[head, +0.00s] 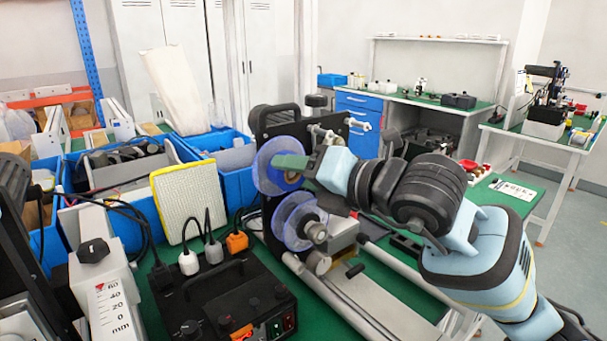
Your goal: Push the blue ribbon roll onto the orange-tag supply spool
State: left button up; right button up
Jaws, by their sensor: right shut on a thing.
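A translucent blue roll (265,174) with a brownish-orange core stands on edge at the upper front of the black coder plate (285,125). My right gripper (298,166) comes in from the right and is shut on this blue roll, its fingers covering part of the face. A second translucent blue disc (290,212) sits just below on a spindle with a silver knob (317,233). I cannot make out an orange tag; the upper spindle is hidden behind the roll and fingers. I cannot tell how far the roll is on it.
A black control box (225,300) with plugs, one of them orange (237,242), stands in front. A yellow-edged pad (188,200) and blue bins (228,160) are to the left. Metal rails (350,300) run below the coder. A workbench (420,98) stands behind.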

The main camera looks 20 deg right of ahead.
jog(key=shift+w, duration=0.2)
jog(key=o, duration=1)
jog(key=v, duration=0.7)
jog(key=shift+s+d+r+b, duration=0.1)
jog(key=shift+s+d+b, duration=0.05)
jog(key=shift+s+b, duration=0.2)
